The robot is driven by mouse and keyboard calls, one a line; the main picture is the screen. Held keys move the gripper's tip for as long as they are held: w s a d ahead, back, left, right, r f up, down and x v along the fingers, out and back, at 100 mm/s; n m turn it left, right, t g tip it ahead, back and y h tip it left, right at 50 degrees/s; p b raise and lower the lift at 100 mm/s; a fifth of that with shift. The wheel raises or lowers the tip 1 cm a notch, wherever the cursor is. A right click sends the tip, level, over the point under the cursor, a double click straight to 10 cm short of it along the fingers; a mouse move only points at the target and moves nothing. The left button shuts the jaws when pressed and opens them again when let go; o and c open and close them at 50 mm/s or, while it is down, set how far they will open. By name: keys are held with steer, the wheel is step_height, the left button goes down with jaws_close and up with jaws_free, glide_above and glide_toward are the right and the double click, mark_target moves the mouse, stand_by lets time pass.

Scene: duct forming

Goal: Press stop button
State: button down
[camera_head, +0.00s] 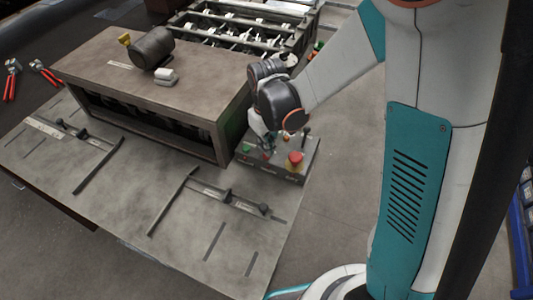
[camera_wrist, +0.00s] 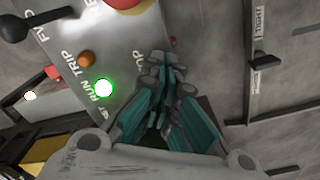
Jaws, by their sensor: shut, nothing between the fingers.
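The control box (camera_head: 270,168) sits at the right end of the grey table. In the wrist view its metal panel (camera_wrist: 120,50) has a lit green button (camera_wrist: 104,88), an amber button (camera_wrist: 86,59) and part of a large red button (camera_wrist: 125,3). Labels such as RUN and TRIP are readable, and a partly covered label near my fingers seems to end in "TOP". My gripper (camera_head: 268,148) is shut and empty over the panel. In the wrist view its fingertips (camera_wrist: 165,66) overlap the panel edge by that label. Any button directly under them is hidden; contact cannot be told.
The red mushroom button (camera_head: 294,159) stands up at the box's right, near a black-knobbed lever (camera_wrist: 14,28). A brown-grey machine housing (camera_head: 150,85) stands left of my gripper, close beside the box. Flat bars and guides lie on the table (camera_head: 140,210).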

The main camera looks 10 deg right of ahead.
steer(key=shift+f+b, duration=1.05)
steer(key=shift+f, duration=0.15)
stand_by(0.6)
steer(key=shift+r, duration=0.1)
steer(key=shift+r+p, duration=2.25)
steer(key=shift+r, duration=1.2)
steer(key=shift+r, duration=0.1)
steer(key=shift+s+d+r, duration=0.1)
steer(key=shift+d+r, duration=0.1)
steer(key=s+d+r+m+t+b, duration=0.2)
steer(key=s+d+r+t+b, duration=0.1)
steer(key=s+d+b, duration=0.2)
steer(key=s+d+r+m+t+b, duration=0.3)
steer(key=s+d+t+b, duration=0.1)
steer(key=s, duration=0.5)
steer(key=shift+d+r+b, duration=0.3)
steer(key=shift+d+b, duration=0.15)
steer(key=shift+b, duration=0.25)
